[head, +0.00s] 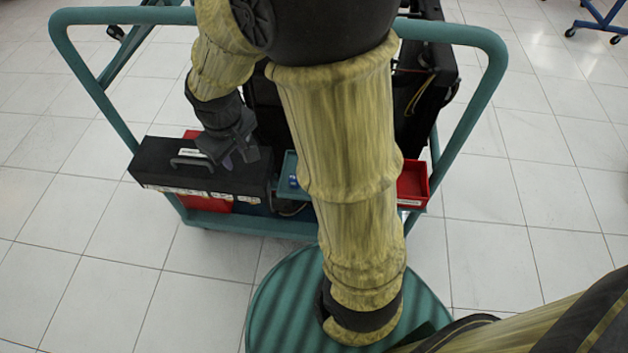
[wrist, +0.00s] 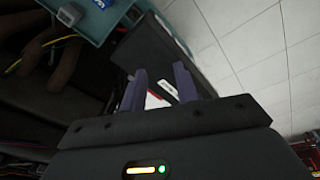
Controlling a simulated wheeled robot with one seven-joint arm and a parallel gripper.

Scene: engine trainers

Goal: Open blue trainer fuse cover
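A long black box (head: 165,163) with a bar handle (head: 193,160) and white labels on its front edge sits on the left of the teal trainer frame (head: 75,55). It looks like the fuse cover, and it appears closed. My gripper (head: 244,160) is over the right part of this box, right of the handle. In the wrist view its two purple-grey fingers (wrist: 160,78) stand apart with nothing held between them. A black panel with a white label (wrist: 170,84) lies beyond the fingers. I cannot tell whether the fingers touch it.
A teal tray (head: 287,165) with a blue item is right of the black box. A red bin (head: 412,183) is further right. Red parts (head: 206,203) show below the box. Hoses and wires (wrist: 45,50) fill the left of the wrist view. My arm hides the middle of the trainer.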

